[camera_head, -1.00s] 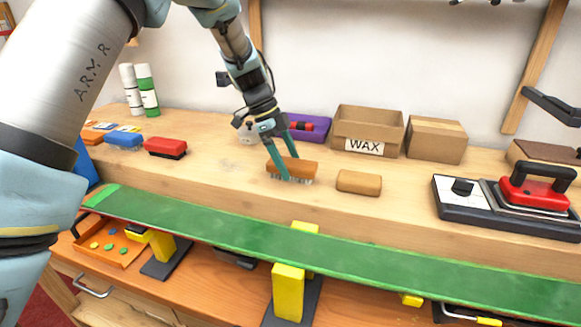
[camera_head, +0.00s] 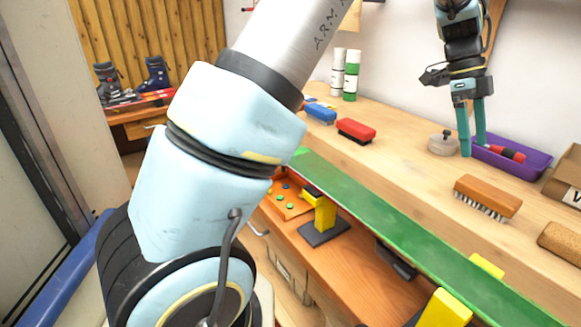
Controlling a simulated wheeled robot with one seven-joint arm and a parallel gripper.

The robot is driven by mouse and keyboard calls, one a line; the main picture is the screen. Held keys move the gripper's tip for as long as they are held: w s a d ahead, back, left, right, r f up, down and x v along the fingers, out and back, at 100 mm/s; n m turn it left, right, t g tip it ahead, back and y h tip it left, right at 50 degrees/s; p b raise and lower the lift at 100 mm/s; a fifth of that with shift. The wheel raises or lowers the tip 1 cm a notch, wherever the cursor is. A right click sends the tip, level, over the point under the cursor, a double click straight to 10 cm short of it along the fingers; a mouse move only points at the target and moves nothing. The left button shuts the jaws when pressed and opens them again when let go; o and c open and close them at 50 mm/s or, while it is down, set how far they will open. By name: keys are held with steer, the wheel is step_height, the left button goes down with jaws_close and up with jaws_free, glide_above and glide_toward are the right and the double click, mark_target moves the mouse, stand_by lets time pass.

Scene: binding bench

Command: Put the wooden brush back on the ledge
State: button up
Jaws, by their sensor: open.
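The wooden brush (camera_head: 488,196) lies on the light wooden ledge (camera_head: 408,150), bristles down, at the right in the head view. Nothing holds it. My gripper (camera_head: 472,148) is open and empty, with its teal fingers pointing down. In the picture it is above and a little left of the brush, apart from it, in front of the purple tray's left end.
A purple tray (camera_head: 526,168) with a red-handled tool, a round lidded tin (camera_head: 443,143), a cork block (camera_head: 566,243) and a cardboard box (camera_head: 566,172) stand around the brush. Red (camera_head: 356,130) and blue (camera_head: 320,113) brushes lie further left. A green ski (camera_head: 400,245) runs along the ledge's front.

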steer(key=w+a+f+n+t, duration=0.2)
steer(key=w+a+n, duration=0.2)
steer(key=a+n, duration=0.55)
steer(key=w+a+f+n+t, duration=0.1)
steer(key=w+a+f+n, duration=0.2)
steer(key=a, duration=1.1)
steer(key=a+n, duration=0.2)
steer(key=a, duration=0.2)
steer(key=s+a+n+t+y, duration=0.1)
steer(key=a+n, duration=0.2)
steer(key=a, duration=0.1)
steer(key=s+a+f+n, duration=0.1)
steer(key=a+n, duration=0.2)
steer(key=a, duration=0.2)
steer(key=shift+s+n+y, duration=0.25)
steer(key=shift+y, duration=0.05)
steer(key=s+a+f+n+t, duration=0.1)
steer(key=s+a+f+n, duration=0.1)
steer(key=s+a+n, duration=0.3)
steer(key=a+n, duration=0.1)
steer(key=a, duration=0.2)
steer(key=shift+s+a+y, duration=0.35)
steer(key=shift+y, duration=0.05)
